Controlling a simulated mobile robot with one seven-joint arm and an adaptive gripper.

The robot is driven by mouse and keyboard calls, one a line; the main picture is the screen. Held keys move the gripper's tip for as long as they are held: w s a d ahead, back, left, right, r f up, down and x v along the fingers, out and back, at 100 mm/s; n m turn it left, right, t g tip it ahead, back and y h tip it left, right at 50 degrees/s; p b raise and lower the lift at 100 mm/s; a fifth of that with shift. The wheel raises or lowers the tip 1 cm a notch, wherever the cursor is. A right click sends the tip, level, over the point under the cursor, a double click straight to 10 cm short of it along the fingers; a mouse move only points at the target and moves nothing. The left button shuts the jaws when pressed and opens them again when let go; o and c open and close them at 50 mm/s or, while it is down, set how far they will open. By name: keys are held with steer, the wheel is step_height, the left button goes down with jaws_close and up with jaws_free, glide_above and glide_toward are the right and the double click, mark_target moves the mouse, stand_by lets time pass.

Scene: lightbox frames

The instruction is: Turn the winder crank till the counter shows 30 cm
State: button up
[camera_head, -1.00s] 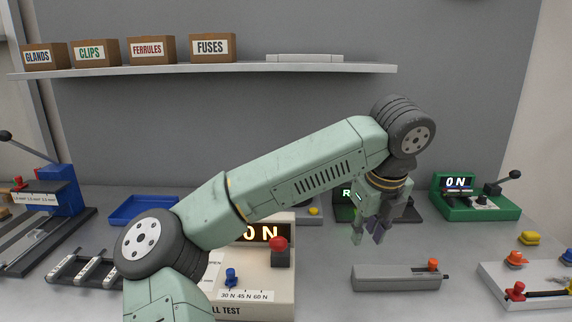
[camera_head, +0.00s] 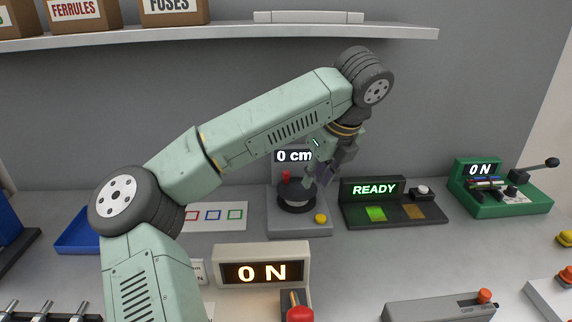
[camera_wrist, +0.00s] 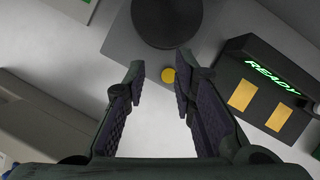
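The winder (camera_head: 285,225) is a grey box at mid-bench in the head view, with a counter (camera_head: 293,156) reading 0 cm. My gripper (camera_head: 318,183) hangs in front of and over the right part of the winder. The red knob is not visible there.
Right of the winder stands a black tester (camera_head: 385,210) showing READY. A green device (camera_head: 500,195) reading 0 N is farther right. A beige pull tester (camera_head: 262,272) with a red knob stands in front. A shelf (camera_head: 400,32) runs above.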

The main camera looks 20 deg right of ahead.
steer(key=p, duration=0.3)
glide_above(287, 172)
steer(key=s, duration=0.2)
steer(key=shift+s+d+r, duration=0.15)
steer(key=shift+s, duration=0.05)
steer(key=p+x, duration=0.1)
steer(key=x, duration=0.3)
steer(key=shift+w+f+p, duration=0.2)
steer(key=shift+f+p, duration=0.15)
steer(key=shift+f, duration=0.35)
steer(key=shift+c, duration=0.4)
jaws_close()
